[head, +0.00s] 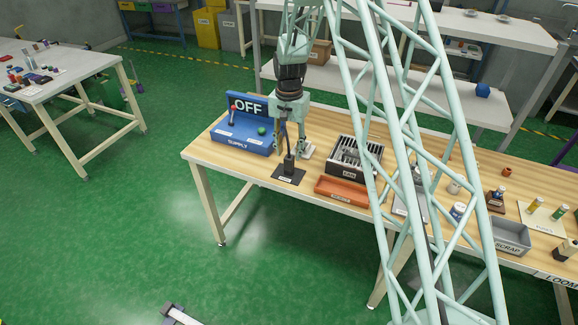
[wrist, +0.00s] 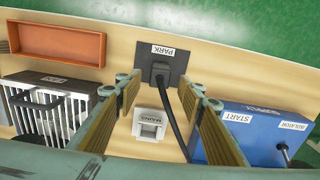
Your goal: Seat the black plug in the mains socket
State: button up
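The black plug (head: 289,164) stands on a dark plate labelled PARK (head: 283,174) on the workbench. In the wrist view the plug (wrist: 160,72) is at the top centre, with its black cable (wrist: 174,122) running down the picture. The pale mains socket (wrist: 150,122) lies nearer the wrist camera, labelled MAINS; in the head view the socket (head: 308,150) is partly hidden behind my gripper. My gripper (head: 292,148) points down above the plug area. In the wrist view its fingers (wrist: 160,92) are wide apart with nothing clamped between them.
A blue supply box (head: 240,142) with an OFF sign, a green button and an isolator lever stands left of the plug. Right of it are a slotted dark box (head: 354,158) and an orange tray (head: 342,192). A grey scrap bin (head: 510,237) is farther right.

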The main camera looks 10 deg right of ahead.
aim_at(289, 157)
jog(key=shift+s+a+f+b, duration=0.1)
jog(key=shift+f+b, duration=0.25)
jog(key=shift+f, duration=2.15)
jog(key=c, duration=0.9)
jog(key=shift+c, duration=0.2)
jog(key=shift+r, duration=0.2)
jog(key=shift+r, duration=1.4)
jog(key=shift+s+r+p, duration=0.1)
jog(key=shift+r+p, duration=0.1)
jog(key=shift+p, duration=0.1)
jog(key=s+r, duration=0.1)
jog(key=s, duration=1.4)
jog(key=shift+s+r, duration=0.2)
jog(key=shift+s, duration=0.2)
